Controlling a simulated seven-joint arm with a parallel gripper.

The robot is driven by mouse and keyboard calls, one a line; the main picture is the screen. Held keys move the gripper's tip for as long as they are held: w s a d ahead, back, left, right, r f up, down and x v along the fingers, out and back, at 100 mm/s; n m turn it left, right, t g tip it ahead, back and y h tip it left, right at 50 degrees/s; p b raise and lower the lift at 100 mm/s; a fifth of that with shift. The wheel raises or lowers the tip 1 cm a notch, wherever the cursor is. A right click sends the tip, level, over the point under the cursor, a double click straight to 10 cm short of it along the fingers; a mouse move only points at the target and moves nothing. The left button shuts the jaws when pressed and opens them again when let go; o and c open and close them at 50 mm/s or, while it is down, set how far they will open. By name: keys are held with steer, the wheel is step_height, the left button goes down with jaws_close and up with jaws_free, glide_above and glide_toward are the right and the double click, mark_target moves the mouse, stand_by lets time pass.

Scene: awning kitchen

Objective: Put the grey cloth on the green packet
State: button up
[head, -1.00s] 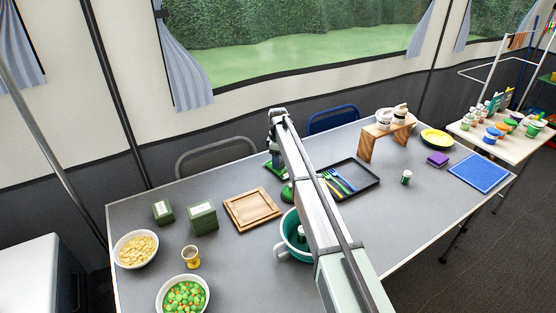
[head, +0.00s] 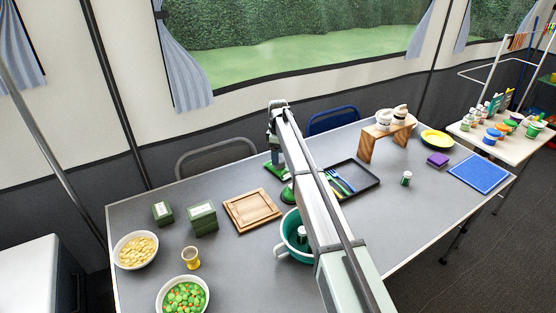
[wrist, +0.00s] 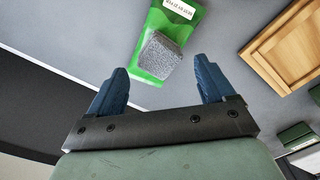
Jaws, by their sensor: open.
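The green packet (wrist: 170,22), with a white label, lies on the table in the wrist view. The grey cloth (wrist: 162,54), a small folded speckled block, lies on the packet's near end, with green showing around it. My gripper (wrist: 158,72) is open and empty; its two blue fingers are apart, one on each side of the cloth's near side in the picture, and do not appear to touch it. In the head view my gripper is at the table's back edge, beside the green packet (head: 271,166); my arm hides part of this area, and the cloth is not clear there.
A wooden tray (head: 231,216) and green boxes (head: 203,221) stand left of my arm. A teal colander (head: 287,226) and a black tray with cutlery (head: 373,185) lie close to the arm. A wooden stand (head: 365,150) is further right. Chairs stand behind the table.

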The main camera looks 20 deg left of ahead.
step_height(320, 180, up, 8)
steer(key=shift+r, duration=0.2)
stand_by(0.3)
